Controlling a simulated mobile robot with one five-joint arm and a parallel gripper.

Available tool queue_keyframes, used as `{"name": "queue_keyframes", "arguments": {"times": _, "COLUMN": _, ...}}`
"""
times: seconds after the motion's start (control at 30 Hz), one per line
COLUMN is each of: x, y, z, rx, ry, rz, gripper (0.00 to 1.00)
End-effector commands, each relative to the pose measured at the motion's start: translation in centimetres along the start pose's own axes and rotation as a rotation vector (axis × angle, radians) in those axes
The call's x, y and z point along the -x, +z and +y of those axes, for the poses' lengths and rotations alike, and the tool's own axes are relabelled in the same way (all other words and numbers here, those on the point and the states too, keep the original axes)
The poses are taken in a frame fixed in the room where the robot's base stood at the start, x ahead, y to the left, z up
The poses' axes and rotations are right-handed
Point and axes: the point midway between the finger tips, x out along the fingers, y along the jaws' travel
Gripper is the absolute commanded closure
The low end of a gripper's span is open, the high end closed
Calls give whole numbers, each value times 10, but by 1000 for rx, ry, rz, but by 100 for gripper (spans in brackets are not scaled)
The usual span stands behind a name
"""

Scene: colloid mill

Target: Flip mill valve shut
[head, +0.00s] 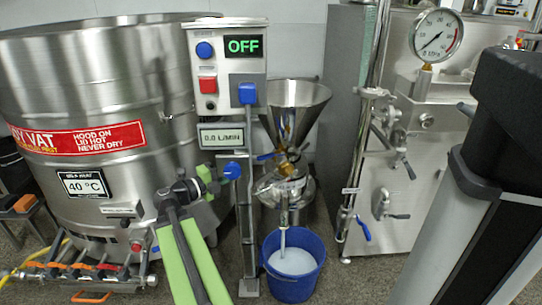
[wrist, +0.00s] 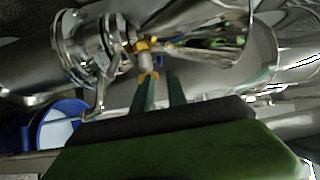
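The mill (head: 285,187) stands under a steel hopper (head: 297,104). Between them is a brass valve (head: 283,164) with a blue lever (head: 266,156) pointing left. A stream runs from the mill's spout into a blue bucket (head: 291,283) of whitish liquid. My gripper (head: 212,178) is left of the mill, apart from the lever in the head view. In the wrist view my gripper's green fingers (wrist: 160,82) are spaced apart, with nothing clearly held. The brass valve (wrist: 146,47) shows beyond their tips, between mill (wrist: 92,47) and hopper (wrist: 222,52); the lever is hard to make out there.
A post with a control box (head: 225,70) reading OFF and a 0.0 L/min display (head: 222,136) stands between my gripper and the mill. A large hot vat (head: 80,100) is on the left. A steel machine with a gauge (head: 436,35) is on the right.

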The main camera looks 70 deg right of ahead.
Motion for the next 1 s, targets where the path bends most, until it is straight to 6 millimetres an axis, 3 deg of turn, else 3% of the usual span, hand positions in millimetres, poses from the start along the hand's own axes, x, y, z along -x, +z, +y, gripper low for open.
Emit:
{"name": "queue_keyframes", "arguments": {"times": 0.4, "x": -101, "y": 3, "z": 0, "rx": 0, "ry": -1, "rz": -3, "gripper": 82}}
{"name": "queue_keyframes", "arguments": {"times": 0.6, "x": -139, "y": 4, "z": 0, "rx": 0, "ry": -1, "rz": -5, "gripper": 82}}
{"name": "queue_keyframes", "arguments": {"times": 0.77, "x": -153, "y": 4, "z": 0, "rx": 0, "ry": -1, "rz": -7, "gripper": 82}}
{"name": "queue_keyframes", "arguments": {"times": 1.0, "x": -154, "y": 3, "z": 0, "rx": 0, "ry": -1, "rz": -8, "gripper": 82}}
